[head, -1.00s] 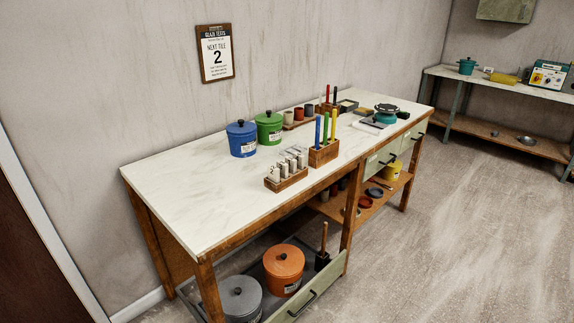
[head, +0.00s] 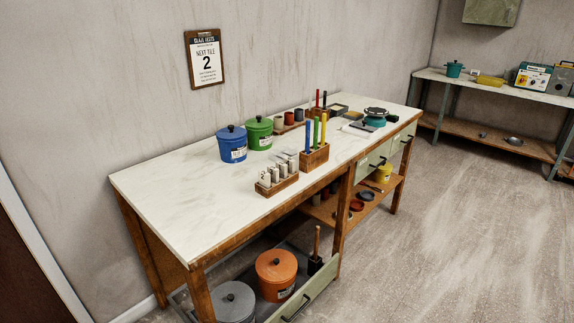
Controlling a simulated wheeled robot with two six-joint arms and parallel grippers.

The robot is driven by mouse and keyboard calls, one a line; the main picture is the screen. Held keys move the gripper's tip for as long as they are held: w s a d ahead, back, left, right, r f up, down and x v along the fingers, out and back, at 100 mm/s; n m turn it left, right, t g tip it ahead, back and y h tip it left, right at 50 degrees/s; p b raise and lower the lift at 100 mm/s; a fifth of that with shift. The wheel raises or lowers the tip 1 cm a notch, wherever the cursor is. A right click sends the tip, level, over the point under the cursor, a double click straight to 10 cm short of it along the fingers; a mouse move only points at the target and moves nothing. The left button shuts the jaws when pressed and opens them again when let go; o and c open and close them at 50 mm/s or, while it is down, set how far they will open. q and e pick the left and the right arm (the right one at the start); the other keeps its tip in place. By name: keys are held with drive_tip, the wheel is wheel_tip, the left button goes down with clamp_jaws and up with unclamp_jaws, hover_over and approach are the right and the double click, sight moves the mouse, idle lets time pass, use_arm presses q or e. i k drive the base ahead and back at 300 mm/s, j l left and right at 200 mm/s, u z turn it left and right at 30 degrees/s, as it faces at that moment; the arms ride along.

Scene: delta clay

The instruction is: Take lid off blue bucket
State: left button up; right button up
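The blue bucket (head: 232,148) stands upright on the white worktop, toward its back edge near the wall. Its blue lid (head: 231,132) with a dark round knob sits on top of it. A pale label shows on its front. Neither of my grippers is in view, and nothing touches the bucket or lid.
A green lidded bucket (head: 258,133) stands close to the right of the blue one. A wooden block of numbered pieces (head: 277,182) and a holder with coloured sticks (head: 314,157) stand in front. The worktop's left part (head: 175,190) is clear. Orange (head: 276,272) and grey (head: 234,301) buckets sit below.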

sight(231, 132)
drive_tip(key=i+l+u, duration=0.1)
drive_tip(key=i+l, duration=1.2)
drive_tip(key=l, duration=0.15)
